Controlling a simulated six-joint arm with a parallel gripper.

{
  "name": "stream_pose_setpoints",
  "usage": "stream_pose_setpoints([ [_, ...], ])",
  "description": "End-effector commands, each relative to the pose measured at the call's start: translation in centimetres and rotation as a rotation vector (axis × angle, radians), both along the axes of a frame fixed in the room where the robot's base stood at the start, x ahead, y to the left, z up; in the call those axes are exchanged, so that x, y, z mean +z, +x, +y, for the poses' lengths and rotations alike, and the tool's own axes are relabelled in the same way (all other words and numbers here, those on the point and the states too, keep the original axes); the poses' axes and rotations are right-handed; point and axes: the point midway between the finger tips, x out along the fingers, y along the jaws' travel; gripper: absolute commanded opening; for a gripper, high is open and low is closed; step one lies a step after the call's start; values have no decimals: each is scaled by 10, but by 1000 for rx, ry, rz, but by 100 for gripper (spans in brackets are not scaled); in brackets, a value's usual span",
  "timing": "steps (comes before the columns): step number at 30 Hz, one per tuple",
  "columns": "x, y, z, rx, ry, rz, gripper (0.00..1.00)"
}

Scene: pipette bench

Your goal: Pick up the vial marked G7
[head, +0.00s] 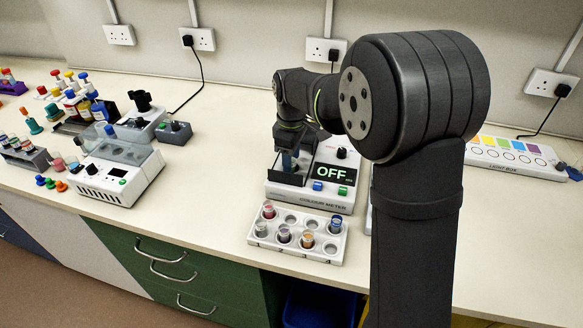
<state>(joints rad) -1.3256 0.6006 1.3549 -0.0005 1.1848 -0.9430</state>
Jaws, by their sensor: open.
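Several small capped vials stand in a white rack (256,240) at the front of the bench. They include a red-topped vial (268,211), a dark-topped vial (283,235), an orange-topped vial (307,239) and a blue-topped vial (336,223). No marking is readable, so I cannot tell which one is G7. My gripper (288,158) is open and points down at the left part of the colour meter (310,196), behind the rack. A bluish shape shows at its fingertips; I cannot tell whether it is a vial or part of the gripper.
The meter's display reads OFF. A white instrument (118,180), vial racks and coloured bottles crowd the left. A light box (512,158) stands at the back right. Free bench lies between the left instrument and the meter. My arm hides part of the right side.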

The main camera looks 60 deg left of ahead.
Motion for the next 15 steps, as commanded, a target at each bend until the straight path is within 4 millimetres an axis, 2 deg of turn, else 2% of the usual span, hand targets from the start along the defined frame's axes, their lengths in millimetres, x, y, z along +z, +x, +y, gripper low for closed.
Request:
stream_pose_setpoints([
  [5, 0, 0, 0, 0, 0, 0, 48],
  [12, 0, 0, 0, 0, 0, 0, 3],
  [15, 0, 0, 0, 0, 0, 0, 0],
])
